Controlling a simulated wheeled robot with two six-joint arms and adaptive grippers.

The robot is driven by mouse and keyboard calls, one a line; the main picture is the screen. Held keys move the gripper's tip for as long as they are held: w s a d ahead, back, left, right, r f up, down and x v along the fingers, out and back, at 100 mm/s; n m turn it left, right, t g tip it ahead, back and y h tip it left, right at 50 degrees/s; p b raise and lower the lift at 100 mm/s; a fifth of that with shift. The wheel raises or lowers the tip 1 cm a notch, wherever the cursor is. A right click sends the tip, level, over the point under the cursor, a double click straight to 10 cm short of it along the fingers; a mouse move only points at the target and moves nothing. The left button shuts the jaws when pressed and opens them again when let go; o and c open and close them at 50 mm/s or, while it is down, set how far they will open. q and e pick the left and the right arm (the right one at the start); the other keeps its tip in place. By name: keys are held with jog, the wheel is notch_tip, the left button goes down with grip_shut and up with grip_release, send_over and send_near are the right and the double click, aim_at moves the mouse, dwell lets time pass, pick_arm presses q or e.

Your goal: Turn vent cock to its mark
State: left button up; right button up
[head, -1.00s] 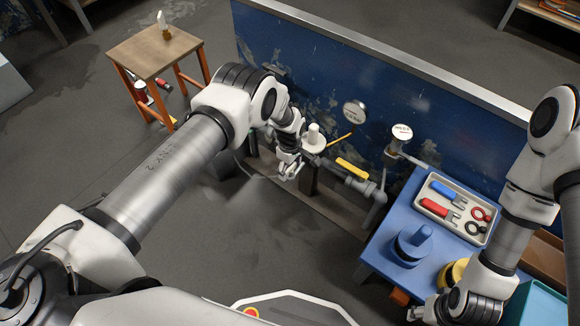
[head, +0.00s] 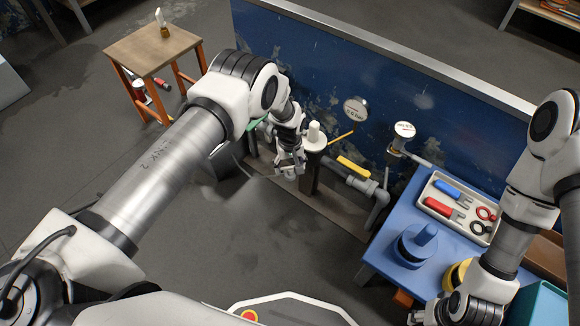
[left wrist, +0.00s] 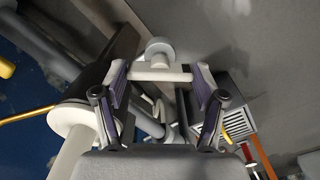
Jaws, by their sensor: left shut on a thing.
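My left gripper (head: 290,166) is at the pipework in front of the blue panel, low beside a white capped fitting (head: 314,135). In the left wrist view its two fingers (left wrist: 160,98) stand on either side of a pale crossbar with a round hub, which looks like the vent cock (left wrist: 160,76). The finger pads are shut on the bar's ends. In the head view the gripper hides the cock. I cannot make out its mark. My right gripper (head: 432,314) is at the bottom edge, partly cut off; its fingers are unclear.
A blue table (head: 392,222) carries a tool tray (head: 428,208). A wooden stool (head: 130,58) stands back left. Floor between is clear.

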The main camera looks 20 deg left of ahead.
aim_at(290, 167)
pick_arm(q)
jog(key=m, duration=0.4)
jog(key=shift+m+b, duration=0.3)
jog(key=m, duration=0.5)
jog(key=shift+s+m, duration=0.1)
jog(key=shift+m, duration=0.2)
jog(key=o, duration=1.1)
jog(key=shift+o, duration=0.2)
notch_tip(290, 167, up, 12)
jog(key=shift+f, duration=0.1)
